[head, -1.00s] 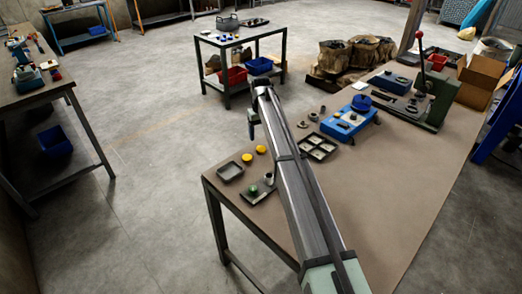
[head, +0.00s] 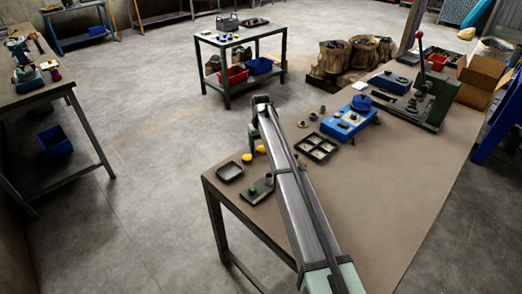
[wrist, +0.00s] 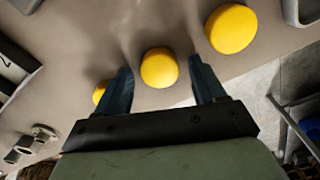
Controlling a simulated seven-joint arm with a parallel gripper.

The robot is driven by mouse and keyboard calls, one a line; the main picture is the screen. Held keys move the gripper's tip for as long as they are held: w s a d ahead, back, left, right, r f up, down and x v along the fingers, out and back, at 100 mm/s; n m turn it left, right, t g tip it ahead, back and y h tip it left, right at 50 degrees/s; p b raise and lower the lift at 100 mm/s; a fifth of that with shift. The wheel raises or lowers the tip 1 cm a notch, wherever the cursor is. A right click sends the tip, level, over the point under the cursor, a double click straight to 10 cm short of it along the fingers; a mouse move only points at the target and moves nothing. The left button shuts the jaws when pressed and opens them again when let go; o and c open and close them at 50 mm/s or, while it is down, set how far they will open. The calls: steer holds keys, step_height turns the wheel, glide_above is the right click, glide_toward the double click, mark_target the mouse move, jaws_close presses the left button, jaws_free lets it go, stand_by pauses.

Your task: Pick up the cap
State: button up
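Several round yellow caps lie on the brown workbench. In the wrist view one cap (wrist: 159,68) is between the fingertips of my gripper (wrist: 160,66), with gaps on both sides. A second cap (wrist: 232,28) lies to the upper right, outside the fingers. A third yellow piece (wrist: 99,93) shows partly behind the left finger. In the head view one cap (head: 247,158) shows near the bench's left edge and another (head: 261,150) is partly covered by my arm. My gripper is open and empty; its fingers are mostly hidden in the head view.
A grey tray (head: 230,166) and a dark plate (head: 250,194) with a green piece (head: 252,189) stand near the bench's front left. A compartment tray (head: 330,143), small metal parts (head: 302,124) and a blue fixture (head: 350,119) lie to the right. The bench edge is close.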

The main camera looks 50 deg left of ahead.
mark_target(262, 147)
steer(key=c, duration=1)
steer(key=shift+r, duration=0.5)
step_height(262, 147, up, 8)
steer(key=r, duration=0.1)
steer(key=w+d+m, duration=0.1)
steer(key=d+m, duration=0.3)
steer(key=d, duration=0.1)
steer(key=w+d+m, duration=0.1)
steer(key=d+m, duration=0.4)
steer(key=w+d+r+m, duration=0.1)
steer(key=w+d+m, duration=0.1)
steer(key=d+m, duration=0.2)
steer(key=shift+d, duration=0.8)
